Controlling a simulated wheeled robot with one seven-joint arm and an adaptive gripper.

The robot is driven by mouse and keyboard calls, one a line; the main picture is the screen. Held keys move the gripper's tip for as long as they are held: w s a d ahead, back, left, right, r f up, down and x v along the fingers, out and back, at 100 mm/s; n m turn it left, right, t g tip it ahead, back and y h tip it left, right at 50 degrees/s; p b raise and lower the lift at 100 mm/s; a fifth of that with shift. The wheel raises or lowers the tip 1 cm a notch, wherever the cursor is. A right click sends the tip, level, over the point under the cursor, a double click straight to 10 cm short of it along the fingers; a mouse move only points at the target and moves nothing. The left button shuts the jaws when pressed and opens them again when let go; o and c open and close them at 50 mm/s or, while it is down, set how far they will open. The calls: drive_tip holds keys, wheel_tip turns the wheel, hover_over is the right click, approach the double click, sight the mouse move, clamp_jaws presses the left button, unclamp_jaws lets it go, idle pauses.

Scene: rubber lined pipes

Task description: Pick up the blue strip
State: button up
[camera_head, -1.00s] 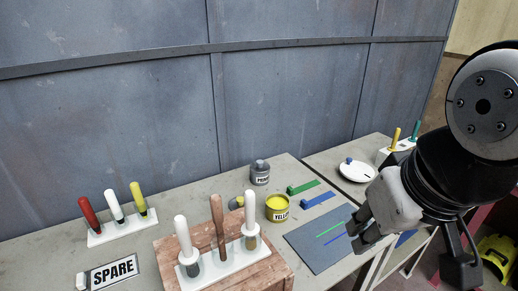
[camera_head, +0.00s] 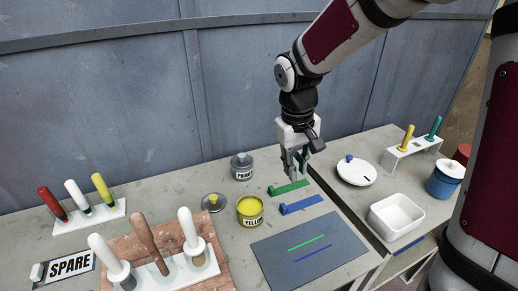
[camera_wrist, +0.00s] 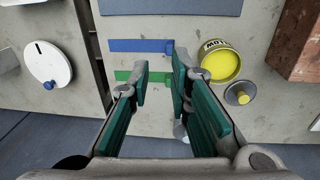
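The blue strip (camera_head: 303,204) lies flat on the workbench, in front of a similar green strip (camera_head: 289,188), with a small raised block at its left end. In the wrist view the blue strip (camera_wrist: 140,45) lies beyond the green strip (camera_wrist: 130,77), its block at the right end. My gripper (camera_head: 297,172) points down above the bench, just behind the green strip in the head view. In the wrist view its green-padded fingers (camera_wrist: 160,80) are apart with nothing between them, and they partly cover the green strip.
An open yellow tin (camera_head: 250,211) and a grey primer tin (camera_head: 242,167) stand left of the strips. A dark mat (camera_head: 310,265) with two thin lines lies in front. A white lidded dish (camera_head: 356,173) and white tray (camera_head: 395,217) are at right, past a bench gap.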

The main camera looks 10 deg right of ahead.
drive_tip(key=w+f+y, duration=0.1)
drive_tip(key=w+f, duration=0.2)
drive_tip(key=f, duration=0.1)
hover_over(284, 206)
drive_tip(key=f, duration=0.8)
drive_tip(key=shift+s+f, duration=0.25)
drive_tip(key=shift+f, duration=0.15)
drive_tip(key=shift+w+f+b, duration=0.15)
drive_tip(key=shift+f, duration=1.25)
drive_tip(key=shift+w+f+b, duration=0.15)
drive_tip(key=shift+f, duration=1.25)
clamp_jaws()
